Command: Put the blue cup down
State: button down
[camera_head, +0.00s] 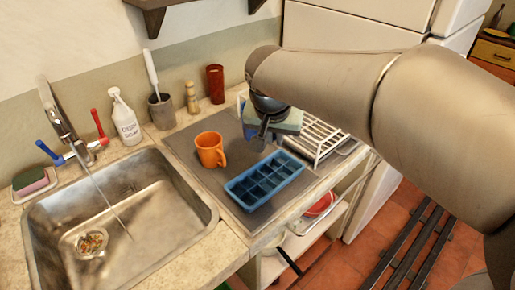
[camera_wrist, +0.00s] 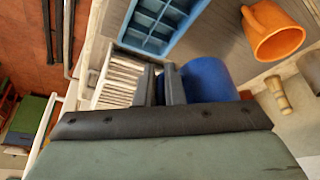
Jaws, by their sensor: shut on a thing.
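The blue cup (camera_wrist: 209,79) shows in the wrist view right beside my gripper's fingers, partly hidden by the hand. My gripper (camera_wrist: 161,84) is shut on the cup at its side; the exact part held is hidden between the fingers. In the head view my gripper (camera_head: 262,138) points down over the grey mat, behind the blue ice tray and left of the white rack. I cannot tell whether the cup's base touches the mat.
An orange mug (camera_head: 210,150) stands on the grey mat (camera_head: 185,143), left of my gripper. A blue ice tray (camera_head: 265,181) lies in front. A white rack (camera_head: 318,136) stands at the right. The sink (camera_head: 125,205) is left.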

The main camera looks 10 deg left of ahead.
jog(key=w+a+f, duration=0.1)
jog(key=w+f, duration=0.1)
jog(key=w, duration=0.1)
jog(key=w+a+f+p, duration=0.1)
jog(key=w+a+f, duration=0.1)
jog(key=w+f, duration=0.1)
jog(key=w+a+f, duration=0.2)
jog(key=w+f, duration=0.1)
jog(key=w, duration=0.2)
jog(key=shift+w+a+f+p, duration=0.2)
jog(key=shift+w+a+p, duration=0.05)
jog(key=shift+p, duration=0.05)
jog(key=shift+w+a+f, duration=0.15)
jog(key=shift+w+f, duration=0.25)
jog(key=shift+f, duration=1.65)
jog(key=shift+f, duration=0.15)
jog(key=c, duration=1.5)
grip_release()
